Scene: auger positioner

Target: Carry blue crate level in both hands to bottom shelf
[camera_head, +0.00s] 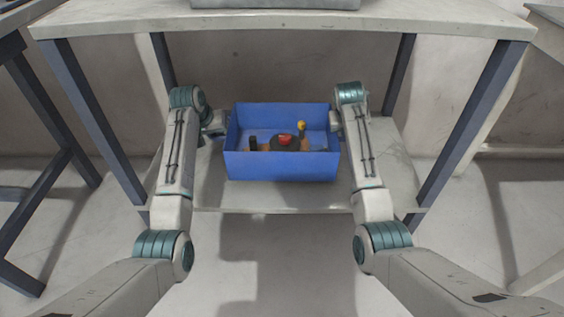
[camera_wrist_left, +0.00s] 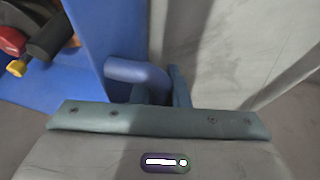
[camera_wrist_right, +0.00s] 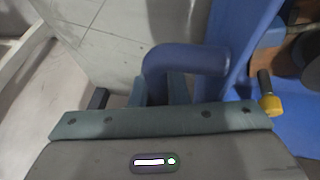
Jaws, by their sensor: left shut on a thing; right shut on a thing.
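The blue crate (camera_head: 281,166) is in the middle of the head view, between my two arms, over the bottom shelf (camera_head: 270,203) of the table. It looks about level; I cannot tell whether its base touches the shelf. Dark, red and yellow items lie inside it. My left gripper (camera_head: 217,128) is at the crate's left side, shut on its handle, which shows in the left wrist view (camera_wrist_left: 138,73). My right gripper (camera_head: 336,125) is at the right side, shut on the other handle, which shows in the right wrist view (camera_wrist_right: 190,60).
The table's pale top (camera_head: 130,22) spans above the shelf, with a grey object (camera_head: 275,3) on it. Dark legs stand at the left (camera_head: 95,120) and right (camera_head: 468,125). Bare shelf shows on both sides of the crate. Other tables stand at far left and right.

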